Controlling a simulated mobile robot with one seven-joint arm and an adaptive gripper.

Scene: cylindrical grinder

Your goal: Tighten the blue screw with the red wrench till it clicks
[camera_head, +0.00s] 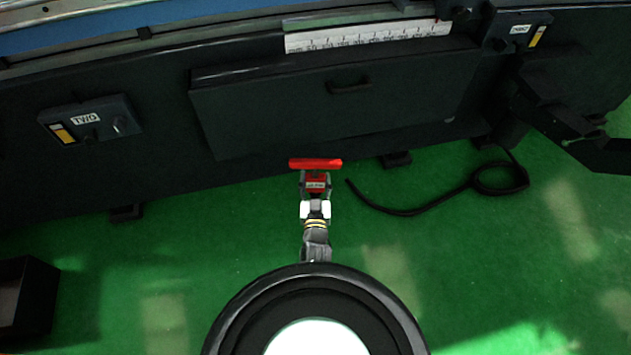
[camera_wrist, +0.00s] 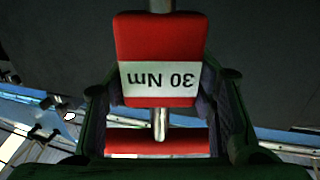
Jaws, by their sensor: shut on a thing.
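The red wrench shows in the head view (camera_head: 315,164) as a red crossbar with a red block below it, at the middle of the picture. My gripper (camera_head: 316,187) is shut on its red block. In the wrist view, the red block (camera_wrist: 161,60) has a white label reading "30 Nm" upside down and sits between my gripper's two fingers (camera_wrist: 162,100). A metal shaft runs from the block to a red bar (camera_wrist: 158,141) below. The blue screw is not visible in either view.
A dark machine front with a drawer-like panel (camera_head: 340,105) and a white ruled scale (camera_head: 368,36) stands ahead. A control box marked TWO (camera_head: 90,120) is at left, another box (camera_head: 518,32) at upper right. A black cable (camera_head: 430,205) lies on the green floor. A dark bin (camera_head: 28,297) is at lower left.

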